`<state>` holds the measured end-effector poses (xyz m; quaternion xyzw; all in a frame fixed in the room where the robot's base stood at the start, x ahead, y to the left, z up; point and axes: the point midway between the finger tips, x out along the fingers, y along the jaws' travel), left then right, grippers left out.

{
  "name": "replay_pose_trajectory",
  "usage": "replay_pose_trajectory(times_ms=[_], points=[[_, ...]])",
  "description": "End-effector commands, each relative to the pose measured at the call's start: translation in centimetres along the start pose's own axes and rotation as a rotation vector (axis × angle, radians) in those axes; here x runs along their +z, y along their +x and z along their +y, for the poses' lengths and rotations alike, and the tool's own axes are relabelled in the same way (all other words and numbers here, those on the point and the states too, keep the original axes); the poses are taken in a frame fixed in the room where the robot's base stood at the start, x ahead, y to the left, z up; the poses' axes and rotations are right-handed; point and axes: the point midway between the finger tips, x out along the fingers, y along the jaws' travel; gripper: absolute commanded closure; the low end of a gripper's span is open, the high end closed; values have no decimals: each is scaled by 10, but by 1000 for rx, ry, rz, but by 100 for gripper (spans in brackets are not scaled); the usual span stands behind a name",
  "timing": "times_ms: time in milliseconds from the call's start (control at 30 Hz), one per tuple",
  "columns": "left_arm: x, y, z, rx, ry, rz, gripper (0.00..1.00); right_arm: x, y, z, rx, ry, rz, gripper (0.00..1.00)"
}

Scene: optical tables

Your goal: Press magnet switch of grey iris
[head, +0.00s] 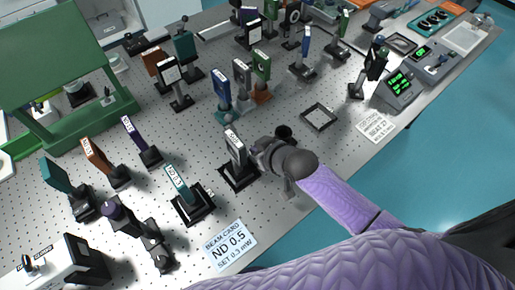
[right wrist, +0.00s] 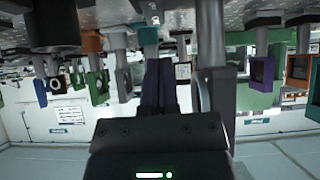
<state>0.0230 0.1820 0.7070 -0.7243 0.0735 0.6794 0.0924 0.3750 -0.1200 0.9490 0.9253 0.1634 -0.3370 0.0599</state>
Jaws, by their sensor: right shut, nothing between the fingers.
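A grey mount with a white label (head: 235,143) stands upright on a black square base (head: 239,178) near the table's front edge. It may be the grey iris, but its label is too small to read surely. Another grey labelled mount (head: 242,73) stands farther back. My right gripper (head: 256,152) is close beside the nearer grey mount, on its right. Whether they touch cannot be told. Its two dark fingers are together and empty in the right wrist view (right wrist: 159,85). The magnet switch cannot be made out. My left gripper is out of view.
A teal mount (head: 178,185) stands left of the nearer grey one, and a beam card (head: 230,246) lies in front. A flat black frame (head: 319,117) lies to the right. A grey post (right wrist: 214,85) passes close beside my fingers in the wrist view.

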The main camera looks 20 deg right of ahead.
Motion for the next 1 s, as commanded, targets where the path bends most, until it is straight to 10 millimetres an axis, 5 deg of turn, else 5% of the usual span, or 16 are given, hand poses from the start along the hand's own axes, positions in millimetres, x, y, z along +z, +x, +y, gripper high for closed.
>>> replay_pose_trajectory(times_ms=[33, 400, 1000], points=[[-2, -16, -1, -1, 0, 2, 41, -8, -17, 0, 0, -1, 0, 100], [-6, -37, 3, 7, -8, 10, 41, 2, -91, 0, 0, -1, 0, 100], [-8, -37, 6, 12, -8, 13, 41, 6, -99, 1, 4, 2, -3, 100]])
